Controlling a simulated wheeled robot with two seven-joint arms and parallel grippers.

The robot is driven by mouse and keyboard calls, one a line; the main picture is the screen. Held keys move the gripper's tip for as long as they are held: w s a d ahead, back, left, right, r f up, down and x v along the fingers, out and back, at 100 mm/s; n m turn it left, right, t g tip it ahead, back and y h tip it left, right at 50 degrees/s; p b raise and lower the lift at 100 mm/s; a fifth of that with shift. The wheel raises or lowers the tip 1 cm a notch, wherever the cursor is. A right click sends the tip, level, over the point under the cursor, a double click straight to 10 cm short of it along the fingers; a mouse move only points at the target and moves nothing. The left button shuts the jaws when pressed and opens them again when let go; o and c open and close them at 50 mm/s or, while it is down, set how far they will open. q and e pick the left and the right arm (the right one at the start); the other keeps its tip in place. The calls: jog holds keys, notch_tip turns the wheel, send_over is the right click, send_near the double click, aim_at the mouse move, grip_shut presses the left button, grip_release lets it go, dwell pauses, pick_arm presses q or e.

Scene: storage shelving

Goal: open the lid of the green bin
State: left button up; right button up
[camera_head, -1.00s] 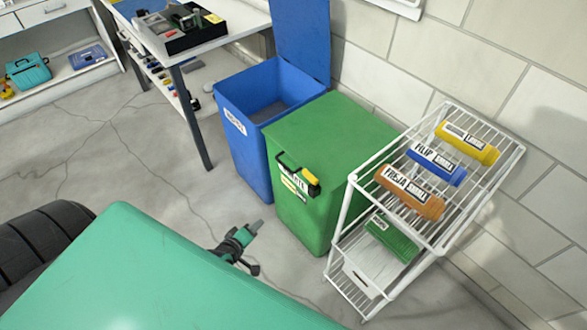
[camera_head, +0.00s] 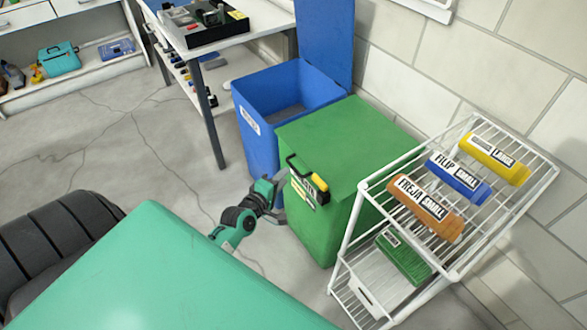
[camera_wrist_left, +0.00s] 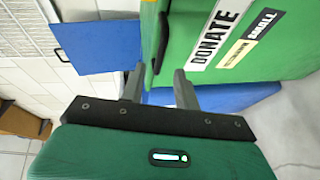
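The green bin (camera_head: 322,225) stands between the blue bin and the wire rack. Its green lid (camera_head: 340,135) is down. A black handle with a yellow part (camera_head: 318,181) is on its front upper edge, above a white label. My left gripper (camera_head: 280,196) is at the front left side of the green bin, just below and left of the handle. In the left wrist view, its two grey fingers (camera_wrist_left: 159,84) are apart, with the bin's front, the DONATE label (camera_wrist_left: 217,33) and the black handle (camera_wrist_left: 161,44) beyond them. I cannot tell whether a finger touches the bin. My right gripper is not in view.
The blue bin (camera_head: 262,146) behind has its lid (camera_head: 325,45) raised. A white wire rack (camera_head: 490,225) with coloured packages stands close on the right. A workbench (camera_head: 255,27) is at the back left.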

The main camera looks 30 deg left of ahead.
aim_at(293, 167)
pick_arm(q)
jog(key=w, duration=0.3)
jog(key=w+f, duration=0.1)
jog(key=w, duration=0.2)
jog(key=shift+w+f+b, duration=0.15)
jog(key=shift+w+b, duration=0.15)
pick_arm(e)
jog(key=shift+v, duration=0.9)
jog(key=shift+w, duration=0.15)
pick_arm(q)
grip_shut()
